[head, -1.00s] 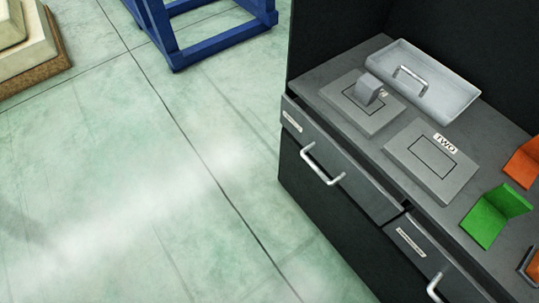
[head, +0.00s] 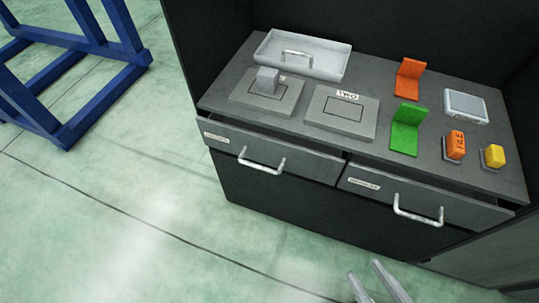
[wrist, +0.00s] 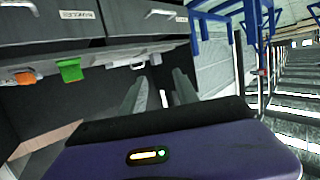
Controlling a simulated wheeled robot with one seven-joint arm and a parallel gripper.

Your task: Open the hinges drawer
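A dark cabinet holds two grey drawers side by side in the head view. The left drawer (head: 300,158) has a bar handle (head: 262,167) and a small white label (head: 216,138). The right drawer (head: 460,205) has a bar handle (head: 418,217) and a label (head: 364,184). Both labels are too small to read surely, so I cannot tell which says hinges. Dark gaps show above both fronts; neither is pulled far out. My gripper (head: 363,268) is open and empty, below and in front of the drawers, touching neither handle. Its spread fingers (wrist: 160,80) show in the wrist view.
On the counter (head: 232,92) are a tray (head: 325,60), grey plates, one marked TWO (head: 325,125), orange (head: 410,80) and green (head: 407,130) brackets, a grey box (head: 465,105) and orange and yellow blocks. A blue frame (head: 90,60) stands left. Floor before the cabinet is clear.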

